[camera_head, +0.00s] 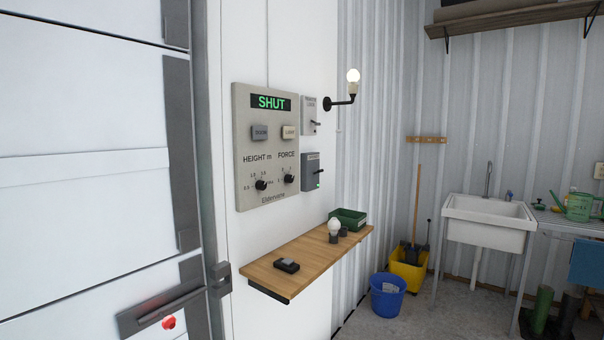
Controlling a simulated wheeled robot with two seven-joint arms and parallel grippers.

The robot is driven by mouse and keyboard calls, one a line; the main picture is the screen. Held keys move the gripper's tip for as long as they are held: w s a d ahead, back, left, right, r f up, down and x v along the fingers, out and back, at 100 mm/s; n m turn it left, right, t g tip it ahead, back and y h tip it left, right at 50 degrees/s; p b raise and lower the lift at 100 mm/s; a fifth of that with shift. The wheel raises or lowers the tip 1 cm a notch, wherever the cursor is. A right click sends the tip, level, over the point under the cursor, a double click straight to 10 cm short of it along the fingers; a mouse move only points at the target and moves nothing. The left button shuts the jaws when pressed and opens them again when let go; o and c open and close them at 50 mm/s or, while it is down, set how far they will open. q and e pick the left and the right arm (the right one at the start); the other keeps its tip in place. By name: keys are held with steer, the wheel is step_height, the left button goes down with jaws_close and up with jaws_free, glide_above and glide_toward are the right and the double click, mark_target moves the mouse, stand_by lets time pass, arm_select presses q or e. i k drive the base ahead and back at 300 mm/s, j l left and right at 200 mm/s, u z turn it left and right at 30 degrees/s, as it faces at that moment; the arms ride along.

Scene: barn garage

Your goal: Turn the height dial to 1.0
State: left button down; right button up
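The height dial (261,185) is a small black knob at the lower left of a beige control panel (243,222). It sits under the label "HEIGHT m", with small scale marks around it. The exact setting is too small to read. A similar force dial (288,179) sits to its right under "FORCE". The panel's display (270,102) reads "SHUT" in green. Two buttons, a dark grey one (260,132) and a pale one (289,132), sit below the display. Neither of my grippers shows in the head view.
A wooden shelf (285,257) juts out below the panel, bearing a small black device (287,265), a bulb (334,228) and a green tray (348,219). Two switch boxes (311,116) (313,170) and a lit wall lamp (353,78) are right of the panel. A white door (90,110) fills the left.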

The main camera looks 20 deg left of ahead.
mark_target(260, 185)
steer(key=i+l+u, duration=0.5)
steer(key=l+u, duration=0.2)
steer(key=i+l+u, duration=0.2)
steer(key=l+u, duration=0.2)
